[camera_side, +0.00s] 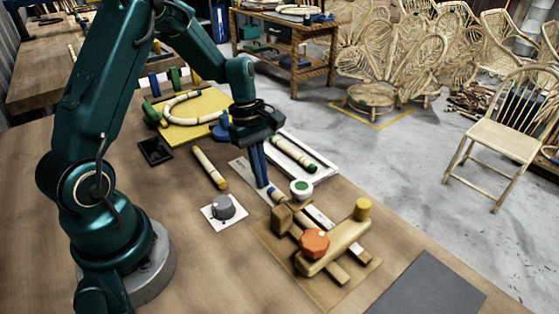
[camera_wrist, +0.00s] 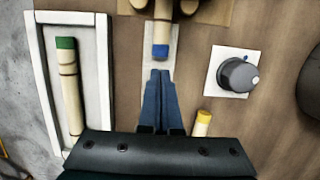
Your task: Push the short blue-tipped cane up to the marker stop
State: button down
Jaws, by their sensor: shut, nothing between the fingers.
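The short blue-tipped cane (camera_wrist: 161,32) lies in line with my gripper, its blue end facing the fingers and its other end running into the wooden fixture. Its blue end also shows in the side view (camera_side: 272,191), just short of the wooden block (camera_side: 284,217). My gripper (camera_wrist: 160,73) is shut and empty, pointing down over the pale strip (camera_side: 239,168). In the wrist view a small gap shows between fingertips and blue end; I cannot tell whether their heights match. I cannot make out the marker stop for certain; the fixture hides the cane's far end.
A green-tipped cane (camera_wrist: 69,90) lies in the white tray (camera_wrist: 103,110). A yellow-tipped cane (camera_side: 210,168) lies left of the strip. A grey knob (camera_side: 223,206) stands nearby.

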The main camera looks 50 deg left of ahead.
jog(key=a, duration=0.1)
jog(key=a+r, duration=0.1)
jog(key=a, duration=0.1)
jog(key=shift+w+r, duration=0.15)
jog(key=shift+r, duration=0.1)
jog(key=d+r+m+t+y, duration=0.1)
jog(key=d+r+m, duration=0.15)
jog(key=r, duration=1.15)
jog(key=s+d+m+t+y, duration=0.1)
jog(key=s+d+m+t, duration=0.3)
jog(key=s+m, duration=0.9)
jog(key=d+m, duration=0.2)
jog(key=d, duration=0.1)
jog(key=shift+d+t+y, duration=0.25)
jog(key=shift+t+y, duration=0.05)
jog(key=shift+y, duration=0.1)
